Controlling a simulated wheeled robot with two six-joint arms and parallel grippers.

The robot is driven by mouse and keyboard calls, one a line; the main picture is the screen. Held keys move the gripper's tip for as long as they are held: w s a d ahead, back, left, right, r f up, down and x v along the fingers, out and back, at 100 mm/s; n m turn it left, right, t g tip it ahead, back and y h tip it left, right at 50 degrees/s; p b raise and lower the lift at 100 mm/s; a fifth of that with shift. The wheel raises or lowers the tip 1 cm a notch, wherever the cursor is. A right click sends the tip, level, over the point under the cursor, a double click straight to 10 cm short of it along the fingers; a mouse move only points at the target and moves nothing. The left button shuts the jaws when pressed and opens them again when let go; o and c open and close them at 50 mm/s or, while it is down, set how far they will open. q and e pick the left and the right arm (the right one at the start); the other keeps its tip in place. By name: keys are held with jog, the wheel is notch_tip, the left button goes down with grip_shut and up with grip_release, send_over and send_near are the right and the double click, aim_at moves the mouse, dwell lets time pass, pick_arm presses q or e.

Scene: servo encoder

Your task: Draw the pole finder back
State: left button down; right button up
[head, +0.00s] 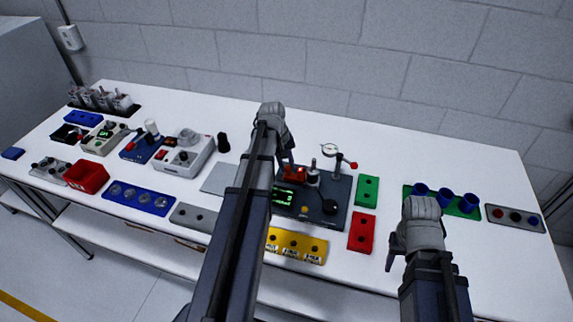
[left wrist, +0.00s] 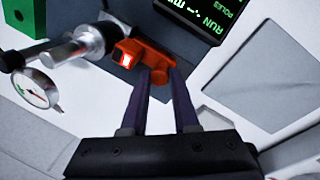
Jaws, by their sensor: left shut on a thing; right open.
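The orange pole finder (left wrist: 135,52) has a small pale window at one end and sits beside a silver cylinder (left wrist: 80,44) on the dark instrument unit (head: 322,207). It also shows in the head view as an orange-red block (head: 297,172). My left gripper (left wrist: 162,76) is shut on the pole finder's orange body, which partly hides between the fingers. In the head view my left gripper (head: 287,165) reaches over the unit from the left, and its arm covers part of it. My right gripper (head: 395,252) is open and empty above the table, right of the red block.
A green screen (left wrist: 205,15) reads RUN and POLES. A round dial gauge (left wrist: 38,88) stands beside the cylinder. A green block (head: 367,190), a red block (head: 361,232) and a yellow tray (head: 297,246) lie near the unit. Blue cups (head: 444,198) stand at right.

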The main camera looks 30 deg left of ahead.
dwell(0.3)
pick_arm(q)
jog(key=a, duration=0.1)
jog(key=s+a, duration=0.1)
jog(key=a, duration=0.1)
jog(key=shift+a, duration=0.3)
jog(key=shift+w, duration=0.1)
pick_arm(e)
jog(key=shift+d, duration=0.1)
pick_arm(q)
jog(key=c, duration=1.1)
grip_release()
jog(key=o, duration=0.4)
jog(key=shift+o, duration=0.2)
pick_arm(e)
jog(key=shift+r, duration=0.1)
